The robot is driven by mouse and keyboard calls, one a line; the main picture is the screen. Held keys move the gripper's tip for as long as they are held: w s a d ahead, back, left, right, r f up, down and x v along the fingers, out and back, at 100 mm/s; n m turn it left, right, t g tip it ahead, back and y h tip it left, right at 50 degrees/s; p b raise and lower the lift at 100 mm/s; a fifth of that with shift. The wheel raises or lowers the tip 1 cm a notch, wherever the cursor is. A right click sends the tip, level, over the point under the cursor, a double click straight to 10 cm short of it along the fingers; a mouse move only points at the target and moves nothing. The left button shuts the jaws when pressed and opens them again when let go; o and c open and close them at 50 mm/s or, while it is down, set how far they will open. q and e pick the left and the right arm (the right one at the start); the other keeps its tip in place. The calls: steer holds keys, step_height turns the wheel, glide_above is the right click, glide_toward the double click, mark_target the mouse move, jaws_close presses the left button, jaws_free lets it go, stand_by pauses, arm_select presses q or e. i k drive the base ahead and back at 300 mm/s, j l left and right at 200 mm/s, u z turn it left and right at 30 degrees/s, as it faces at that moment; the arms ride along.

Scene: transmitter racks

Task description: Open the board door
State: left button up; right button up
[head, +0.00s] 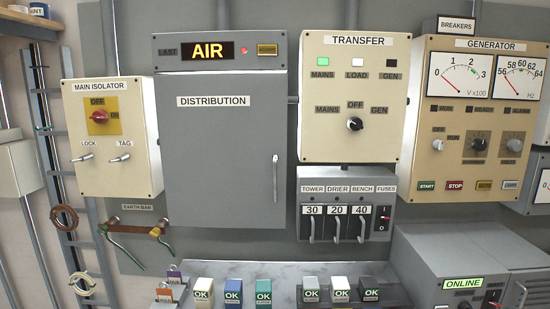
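The board door (222,150) is the large grey panel labelled DISTRIBUTION, in the middle left of the head view. It looks shut and flush with its cabinet. Its slim upright silver handle (275,178) is near the door's right edge. Above the door is a grey header (175,52) with a lit AIR display, a small red light and an ACCEPT button. Neither of my grippers shows in the head view.
The main isolator box (130,178) stands close left of the door; the transfer panel (388,80) and fuse unit (345,185) stand right. Below, a counter (290,272) carries several OK-marked blocks. The space before the door looks clear.

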mark_target(222, 136)
steer(key=i+z, duration=0.35)
steer(key=i+j+z, duration=0.15)
steer(key=z, duration=0.2)
steer(key=i+j+z, duration=0.15)
steer(key=z, duration=0.2)
steer(key=i, duration=0.1)
